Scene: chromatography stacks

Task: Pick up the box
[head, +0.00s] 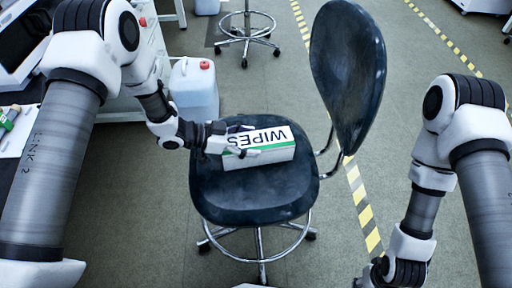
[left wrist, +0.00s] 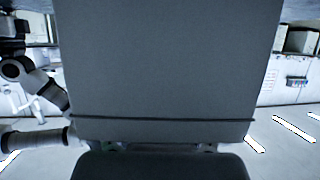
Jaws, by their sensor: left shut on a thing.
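The box (head: 268,144) is white with a green stripe and the word WIPES, upside down in the head view. It is at the seat of the black chair (head: 255,200); I cannot tell whether it touches the seat or is just above it. My left gripper (head: 240,142) reaches in from the left and is shut on the box's left end. In the left wrist view, a large grey surface, apparently the box close up (left wrist: 160,70), fills the middle. My right gripper is at the bottom edge of the head view, mostly cut off.
The chair's tall backrest (head: 348,70) rises to the right of the box. A jug with a red cap (head: 194,90) stands behind my left forearm. A stool (head: 246,30) is farther back.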

